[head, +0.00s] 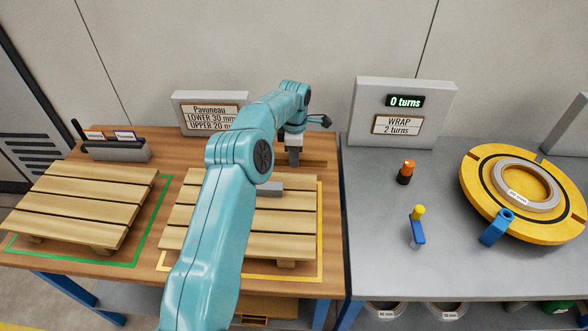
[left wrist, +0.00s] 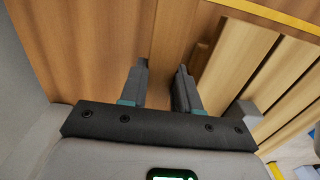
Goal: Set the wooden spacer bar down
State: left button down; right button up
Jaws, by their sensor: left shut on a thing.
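My left gripper (head: 294,160) points down at the back of the wooden bench, just behind the pallet in the yellow outline. It is shut on the wooden spacer bar (head: 315,163), a brown strip that shows to the right of the fingers and is close in colour to the bench top. In the left wrist view the two dark fingers (left wrist: 161,78) stand a little apart, with brown wood between them (left wrist: 163,50). Whether the bar touches the bench is hard to tell. My right gripper is not in view.
The yellow-outlined pallet (head: 285,215) carries a grey block (head: 270,189). Another pallet (head: 85,200) lies in a green outline at left. A sign (head: 209,112) stands behind. The grey table at right holds a yellow turntable (head: 480,200) with a coil (head: 508,179) and small tools.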

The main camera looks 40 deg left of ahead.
pick_arm(q)
notch_tip(320, 180, down, 6)
jog(key=shift+r, duration=0.25)
jog(key=shift+f, duration=0.1)
jog(key=c, duration=0.8)
grip_release()
notch_tip(320, 180, up, 12)
jog(key=shift+r, duration=0.15)
jog(key=shift+s, duration=0.1)
